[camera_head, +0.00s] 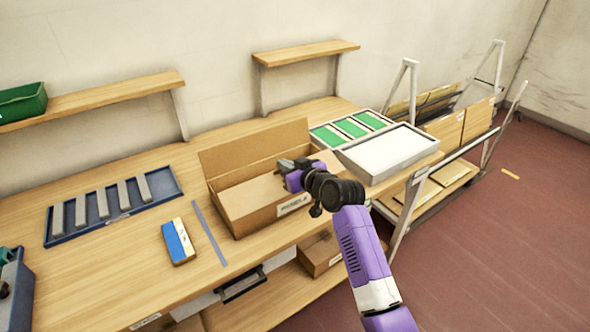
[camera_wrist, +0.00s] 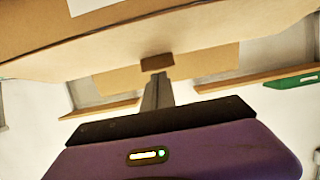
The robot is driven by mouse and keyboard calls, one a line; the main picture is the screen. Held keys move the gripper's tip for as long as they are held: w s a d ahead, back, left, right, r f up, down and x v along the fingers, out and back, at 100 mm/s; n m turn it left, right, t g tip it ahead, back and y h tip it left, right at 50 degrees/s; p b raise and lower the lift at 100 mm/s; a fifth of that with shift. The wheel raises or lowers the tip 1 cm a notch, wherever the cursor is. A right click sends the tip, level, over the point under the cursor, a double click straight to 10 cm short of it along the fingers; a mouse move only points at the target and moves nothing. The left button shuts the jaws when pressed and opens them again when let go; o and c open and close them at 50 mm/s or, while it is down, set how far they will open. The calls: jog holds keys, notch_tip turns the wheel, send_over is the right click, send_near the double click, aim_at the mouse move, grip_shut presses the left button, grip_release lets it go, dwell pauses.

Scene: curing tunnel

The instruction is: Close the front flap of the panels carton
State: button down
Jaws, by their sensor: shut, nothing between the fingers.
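The panels carton (camera_head: 262,203) is a brown cardboard box on the wooden bench, with a white label on its front side. Its back flap (camera_head: 255,150) stands up, and part of the inside shows at the left. I cannot clearly tell the front flap from the front wall in the head view. My gripper (camera_head: 283,164) is over the right part of the carton, shut and empty. In the wrist view, the gripper's fingers (camera_wrist: 157,78) point at the cardboard (camera_wrist: 200,45); whether they touch it is unclear.
A blue tray with grey bars (camera_head: 75,239) and a blue-and-white box (camera_head: 179,241) lie left of the carton. A white-topped tray (camera_head: 417,160) and a tray of green panels (camera_head: 322,131) are at the right. Wall shelves (camera_head: 305,53) hang behind.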

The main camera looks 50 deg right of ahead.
jog(key=shift+w+d+f+b, duration=0.15)
jog(key=shift+w+f+b, duration=0.4)
jog(key=shift+f, duration=0.2)
dwell(0.3)
